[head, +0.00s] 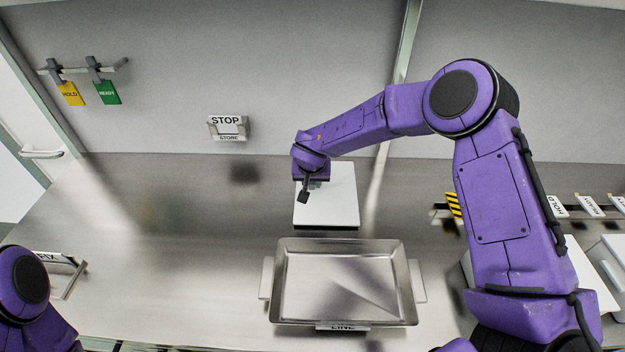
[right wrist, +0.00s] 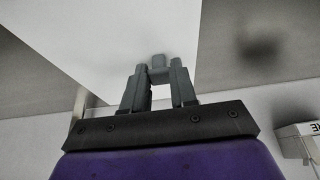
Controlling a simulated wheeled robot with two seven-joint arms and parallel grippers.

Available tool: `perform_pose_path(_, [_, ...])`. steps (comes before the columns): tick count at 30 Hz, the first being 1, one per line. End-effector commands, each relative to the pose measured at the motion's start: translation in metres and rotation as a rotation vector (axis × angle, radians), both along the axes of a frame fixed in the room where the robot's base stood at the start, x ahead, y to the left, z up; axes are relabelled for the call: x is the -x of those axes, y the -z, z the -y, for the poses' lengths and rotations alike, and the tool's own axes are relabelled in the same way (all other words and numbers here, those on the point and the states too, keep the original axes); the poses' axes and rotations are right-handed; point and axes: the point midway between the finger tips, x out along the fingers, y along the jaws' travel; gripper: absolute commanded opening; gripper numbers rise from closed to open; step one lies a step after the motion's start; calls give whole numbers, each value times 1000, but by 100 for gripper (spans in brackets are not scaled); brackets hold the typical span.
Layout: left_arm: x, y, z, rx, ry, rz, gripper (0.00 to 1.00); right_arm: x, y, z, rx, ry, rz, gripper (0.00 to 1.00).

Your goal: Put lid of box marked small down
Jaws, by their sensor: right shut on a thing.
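A flat white panel (head: 340,205), which looks like the lid, is behind the metal tray in the head view. A dark edge shows along its near side. My right gripper (head: 304,194) is at the panel's left part. In the right wrist view the fingers (right wrist: 157,85) are shut on a small grey knob (right wrist: 158,61) against the white panel (right wrist: 115,35). I cannot tell whether the panel rests on something or is held up. No mark reading small is legible. My left gripper is out of view; only part of my left arm shows.
A metal tray (head: 343,313) with side handles stands in front of the panel, above a partly cut label. White boxes (head: 612,250) stand at right, partly behind my arm. The counter's left is mostly clear.

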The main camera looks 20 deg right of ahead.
Motion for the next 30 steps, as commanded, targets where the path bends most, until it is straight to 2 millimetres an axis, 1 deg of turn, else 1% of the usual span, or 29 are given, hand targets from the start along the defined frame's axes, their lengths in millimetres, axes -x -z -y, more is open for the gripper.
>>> perform_pose_path(4, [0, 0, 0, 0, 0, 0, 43, 0, 1, 0, 0, 0, -1, 0])
perform_pose_path(5, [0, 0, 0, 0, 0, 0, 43, 0, 1, 0, -1, 1, -1, 33])
perform_pose_path(6, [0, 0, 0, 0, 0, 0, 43, 0, 1, 0, 0, 0, -1, 46])
perform_pose_path(7, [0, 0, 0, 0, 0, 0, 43, 0, 1, 0, 0, 0, -1, 52])
perform_pose_path(15, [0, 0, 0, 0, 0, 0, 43, 0, 0, 0, 0, 0, -1, 52])
perform_pose_path(18, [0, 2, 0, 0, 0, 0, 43, 3, -7, -1, -1, 1, 1, 52])
perform_pose_path(20, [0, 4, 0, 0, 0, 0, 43, 6, -17, -3, -2, 1, 2, 52])
perform_pose_path(27, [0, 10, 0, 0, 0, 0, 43, 27, -74, -13, -2, 1, 3, 52])
perform_pose_path(30, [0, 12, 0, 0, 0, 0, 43, 34, -93, -16, -1, 1, 3, 52])
